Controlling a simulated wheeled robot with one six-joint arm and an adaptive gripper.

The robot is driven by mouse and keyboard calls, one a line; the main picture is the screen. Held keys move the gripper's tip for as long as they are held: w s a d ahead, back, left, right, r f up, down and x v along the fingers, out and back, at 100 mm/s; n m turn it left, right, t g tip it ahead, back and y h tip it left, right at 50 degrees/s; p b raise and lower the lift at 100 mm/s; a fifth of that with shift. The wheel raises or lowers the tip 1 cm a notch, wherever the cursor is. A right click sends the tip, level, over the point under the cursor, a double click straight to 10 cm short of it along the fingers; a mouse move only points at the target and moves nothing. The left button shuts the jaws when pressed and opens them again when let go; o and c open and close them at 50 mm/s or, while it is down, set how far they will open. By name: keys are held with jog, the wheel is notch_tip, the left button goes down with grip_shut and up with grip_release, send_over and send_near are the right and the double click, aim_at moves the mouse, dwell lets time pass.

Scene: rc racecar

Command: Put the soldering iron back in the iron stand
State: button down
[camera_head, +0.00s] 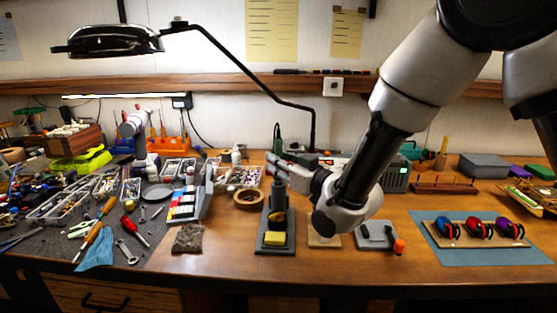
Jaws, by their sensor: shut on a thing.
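The iron stand (262,243) is on the workbench near the middle. It has a grey base, a dark upright holder (278,198) and a yellow sponge (275,238). My gripper (273,168) reaches in from the right, above the holder. It is shut on the soldering iron (277,138), whose dark handle appears to stand upright above the fingers. The iron's tip is hidden or too small to make out. I cannot tell whether it is inside the holder.
A grey pad with an orange-capped item (399,246) is right of my wrist. A tape roll (248,198) sits left of the stand. Tools crowd the left; the front edge is clearer.

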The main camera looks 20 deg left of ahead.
jog(key=shift+f, duration=0.65)
jog(key=c, duration=0.9)
grip_release()
jog(key=shift+o, duration=0.2)
jog(key=shift+d, duration=0.1)
jog(key=s+d+r, duration=0.2)
jog(key=s+d, duration=0.1)
jog(key=d, duration=0.2)
jog(key=shift+s+d, duration=0.35)
jog(key=shift+d, duration=0.05)
